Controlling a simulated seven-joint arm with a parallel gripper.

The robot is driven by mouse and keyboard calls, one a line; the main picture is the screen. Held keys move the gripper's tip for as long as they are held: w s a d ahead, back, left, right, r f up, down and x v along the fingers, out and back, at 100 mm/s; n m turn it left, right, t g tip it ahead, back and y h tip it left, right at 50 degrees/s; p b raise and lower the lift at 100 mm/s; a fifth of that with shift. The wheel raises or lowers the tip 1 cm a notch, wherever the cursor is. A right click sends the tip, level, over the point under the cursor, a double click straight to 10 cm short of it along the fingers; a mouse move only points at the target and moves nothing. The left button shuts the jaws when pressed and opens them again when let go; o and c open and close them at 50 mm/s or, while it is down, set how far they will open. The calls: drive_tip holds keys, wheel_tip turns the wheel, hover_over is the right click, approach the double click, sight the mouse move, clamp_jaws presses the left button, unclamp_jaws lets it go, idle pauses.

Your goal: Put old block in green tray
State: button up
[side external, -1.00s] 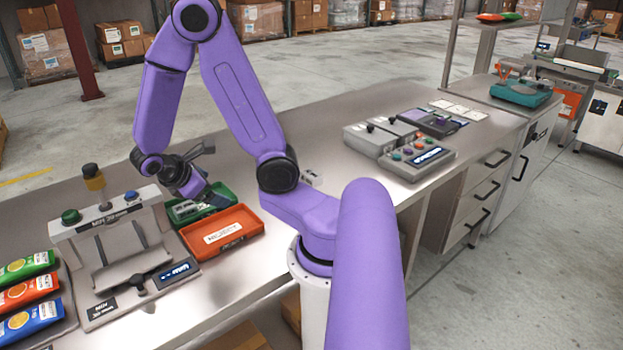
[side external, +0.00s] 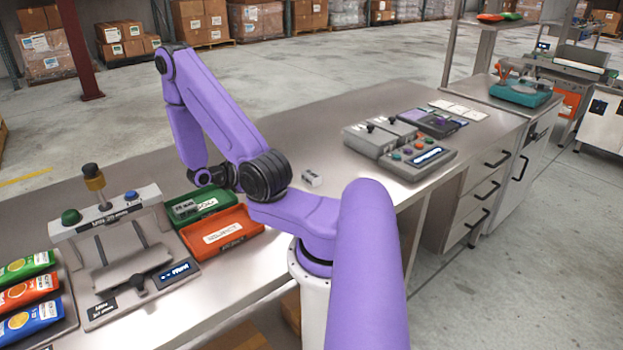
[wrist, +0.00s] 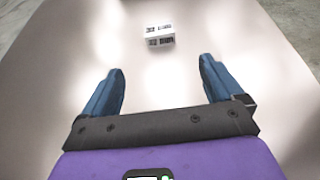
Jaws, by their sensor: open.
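A small pale block (side external: 312,179) with dark printed marks stands on the bare bench, right of the trays. In the wrist view the block (wrist: 160,36) lies ahead of my gripper (wrist: 162,66), which is open and empty, its blue fingers apart. The green tray (side external: 228,191) lies on the bench. A grey block-like piece (side external: 186,208) with a label lies in it, beside the tray's printed label. Which of the two is the old block I cannot tell. In the side view my gripper is hidden behind my arm.
An orange tray (side external: 252,238) marked REJECT adjoins the green tray. Grey control boxes (side external: 418,160) stand to the right. The bench between is mostly clear.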

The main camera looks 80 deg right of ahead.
approach(311, 174)
drive_tip(key=x, duration=0.5)
drive_tip(key=shift+a+f, duration=0.1)
drive_tip(key=shift+f, duration=0.3)
drive_tip(key=shift+r+x, duration=0.15)
drive_tip(key=shift+x, duration=1.15)
drive_tip(key=shift+r+x, duration=0.1)
drive_tip(key=shift+x, duration=1.25)
drive_tip(key=c, duration=1.3)
drive_tip(key=shift+r, duration=0.15)
